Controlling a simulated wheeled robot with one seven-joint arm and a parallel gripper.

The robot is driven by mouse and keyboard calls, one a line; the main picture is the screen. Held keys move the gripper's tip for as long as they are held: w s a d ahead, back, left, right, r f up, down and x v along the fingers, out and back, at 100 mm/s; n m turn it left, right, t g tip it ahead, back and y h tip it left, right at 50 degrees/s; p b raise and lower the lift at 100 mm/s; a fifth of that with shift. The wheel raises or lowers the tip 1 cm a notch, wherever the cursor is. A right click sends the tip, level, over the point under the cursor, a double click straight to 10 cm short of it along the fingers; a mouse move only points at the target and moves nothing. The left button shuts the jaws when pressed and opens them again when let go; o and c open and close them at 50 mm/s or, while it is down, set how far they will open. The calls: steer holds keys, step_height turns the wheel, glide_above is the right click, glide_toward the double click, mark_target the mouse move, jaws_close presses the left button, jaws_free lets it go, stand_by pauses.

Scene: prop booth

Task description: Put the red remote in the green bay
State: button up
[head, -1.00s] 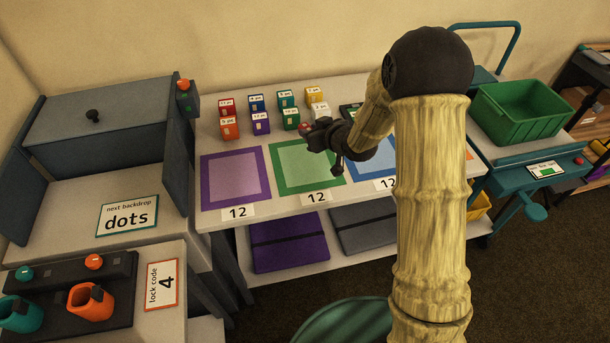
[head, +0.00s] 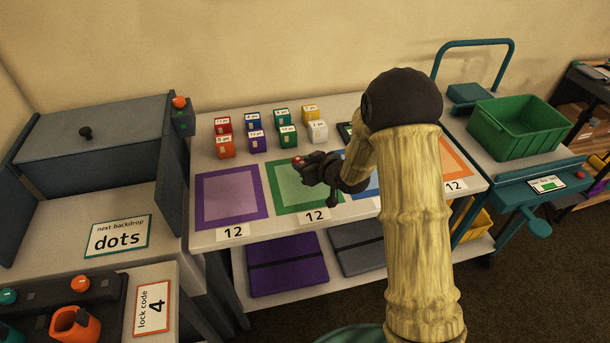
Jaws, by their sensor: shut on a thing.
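The green bay (head: 288,190) is a green-bordered square with a paler green middle, marked 12, on the white table. My gripper (head: 299,162) is over the bay's back part and covers part of it. It is shut on the red remote (head: 297,159), of which only a small red bit shows at the fingertips. The rest of the remote is hidden by the dark gripper. I cannot tell for sure how high the remote is above the bay.
A purple bay (head: 228,197) lies left, and blue (head: 362,184) and orange (head: 458,165) bays lie right. Several small labelled boxes stand behind, including a white one (head: 318,131). A green crate (head: 518,128) stands on a cart at right. My arm hides part of the table.

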steer(key=shift+f, duration=0.2)
steer(key=shift+f, duration=1.75)
steer(key=shift+f, duration=0.2)
steer(key=o, duration=1)
steer(key=shift+c, duration=0.2)
steer(key=shift+r, duration=0.1)
